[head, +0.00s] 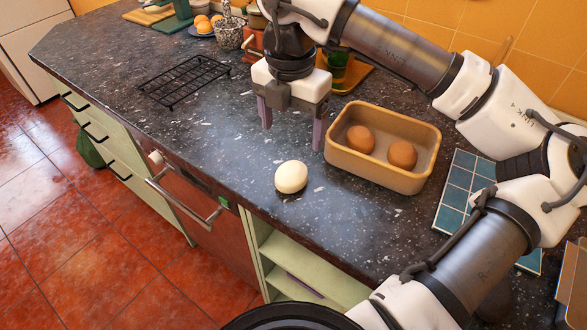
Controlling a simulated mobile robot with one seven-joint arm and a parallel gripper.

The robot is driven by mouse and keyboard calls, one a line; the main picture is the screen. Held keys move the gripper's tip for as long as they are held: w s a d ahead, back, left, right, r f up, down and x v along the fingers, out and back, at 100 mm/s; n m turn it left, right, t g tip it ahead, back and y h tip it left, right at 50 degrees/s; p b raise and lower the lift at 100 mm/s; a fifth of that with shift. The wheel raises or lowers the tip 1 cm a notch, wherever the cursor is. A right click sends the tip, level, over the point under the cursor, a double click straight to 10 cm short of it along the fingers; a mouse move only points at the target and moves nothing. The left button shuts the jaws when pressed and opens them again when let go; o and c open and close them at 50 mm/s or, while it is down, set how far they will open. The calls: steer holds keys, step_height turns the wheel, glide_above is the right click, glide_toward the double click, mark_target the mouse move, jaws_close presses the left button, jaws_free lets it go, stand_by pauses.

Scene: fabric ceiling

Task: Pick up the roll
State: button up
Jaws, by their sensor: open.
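A pale, cream-coloured roll (291,177) lies by itself on the dark speckled countertop (235,150), near its front edge. Two brown, rounded rolls or eggs, one on the left (361,139) and one on the right (403,155), lie inside a tan rectangular bin (375,180). My gripper (292,136) points down with its two fingers apart and nothing between them. It is above the counter, behind the pale roll and left of the bin. The exact height of the fingertips is hard to tell.
A black wire rack (185,80) lies on the counter at the left. A speckled pot (229,34) and a plate of oranges (203,24) stand at the back. Blue tiles (465,185) lie right of the bin. The counter left of the pale roll is clear.

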mark_target(292, 168)
step_height(292, 168, down, 6)
steer(key=shift+a+p, duration=0.1)
steer(key=shift+p, duration=0.3)
steer(key=shift+s+f+p, duration=0.2)
steer(key=shift+f+p, duration=0.8)
steer(key=shift+f, duration=1.65)
steer(key=shift+c, duration=0.3)
steer(key=c, duration=1)
